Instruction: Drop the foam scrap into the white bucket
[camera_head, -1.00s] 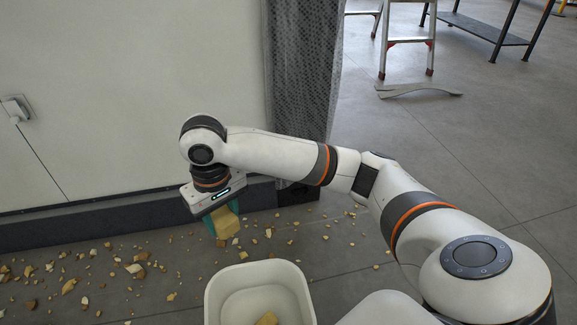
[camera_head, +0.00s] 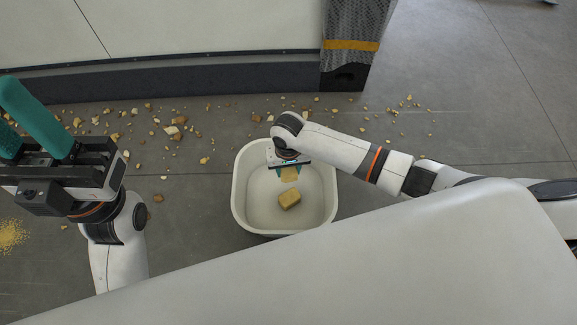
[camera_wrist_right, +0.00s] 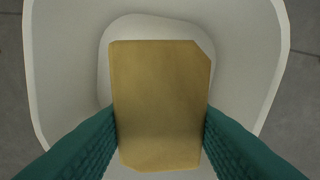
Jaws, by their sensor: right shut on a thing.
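The white bucket (camera_head: 240,210) stands on the floor in the middle of the head view. My right gripper (camera_head: 289,172) is over its opening, fingers pointing down, shut on a yellow foam scrap (camera_head: 290,175). In the right wrist view, the teal fingers of this gripper (camera_wrist_right: 160,130) press on both sides of the foam scrap (camera_wrist_right: 160,95), with the bucket's wall (camera_wrist_right: 60,60) around it. My left gripper (camera_head: 24,118) is at the left edge, fingers apart and empty.
Several small tan and brown crumbs (camera_head: 175,130) are scattered on the grey floor behind and left of the bucket. A pale wall panel (camera_head: 180,25) with a dark base and a dark mesh post (camera_head: 350,65) stand behind. Yellow granules (camera_head: 12,236) lie at far left.

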